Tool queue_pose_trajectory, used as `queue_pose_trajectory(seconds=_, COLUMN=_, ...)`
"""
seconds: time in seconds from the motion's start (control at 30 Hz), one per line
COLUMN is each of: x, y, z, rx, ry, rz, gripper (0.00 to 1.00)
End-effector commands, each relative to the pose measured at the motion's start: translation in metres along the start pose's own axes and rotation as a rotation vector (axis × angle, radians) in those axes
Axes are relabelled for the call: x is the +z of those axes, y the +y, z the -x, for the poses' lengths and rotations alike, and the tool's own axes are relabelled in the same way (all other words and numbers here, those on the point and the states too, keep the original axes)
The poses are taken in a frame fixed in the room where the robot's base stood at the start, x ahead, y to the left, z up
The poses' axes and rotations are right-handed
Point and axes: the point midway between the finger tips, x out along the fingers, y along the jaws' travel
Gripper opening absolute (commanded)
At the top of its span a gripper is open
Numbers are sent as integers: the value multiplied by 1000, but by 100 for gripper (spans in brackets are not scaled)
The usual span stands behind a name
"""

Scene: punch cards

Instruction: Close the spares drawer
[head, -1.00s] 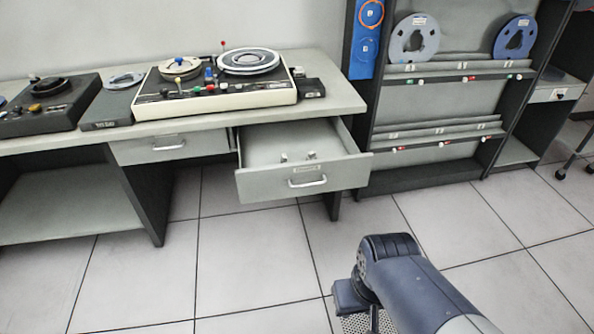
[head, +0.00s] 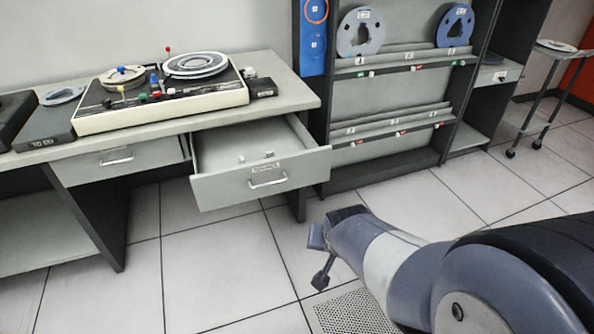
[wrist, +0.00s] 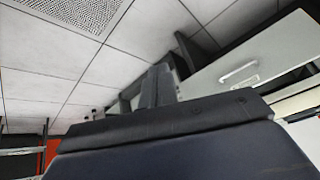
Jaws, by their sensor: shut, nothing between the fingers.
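A grey drawer (head: 235,190) under the desk is pulled out, with its inside showing in the head view. Its front has a metal handle and a small label too small to read, so I take it as the spares drawer. A few small pieces lie inside. In the wrist view, a pale drawer front with a handle (wrist: 285,60) shows at the upper right. My gripper (wrist: 157,76) is shut and empty. In the head view, the end of my arm is in front of and to the right of the drawer, apart from it.
A second drawer (head: 125,164) to the left is shut. The desk (head: 285,90) carries a tape deck (head: 165,98). A rack with reels (head: 390,100) stands to the right of the desk. Tiled floor in front is clear, with a perforated tile (head: 350,310).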

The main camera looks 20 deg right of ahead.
Motion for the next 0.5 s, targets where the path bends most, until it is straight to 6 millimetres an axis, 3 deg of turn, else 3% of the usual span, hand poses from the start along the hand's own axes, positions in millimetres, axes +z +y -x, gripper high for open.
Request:
queue_pose_trajectory(seconds=0.03, x=-11, y=2, z=-27, rx=-11, ry=57, rz=-71, gripper=0)
queue_pose_trajectory(seconds=0.1, x=-34, y=2, z=-48, rx=-44, ry=144, rz=-172, gripper=0)
queue_pose_trajectory(seconds=0.3, x=-89, y=0, z=-104, rx=-213, ry=351, rz=-441, gripper=0)
queue_pose_trajectory(seconds=0.5, x=-127, y=-1, z=-153, rx=-474, ry=477, rz=-691, gripper=0)
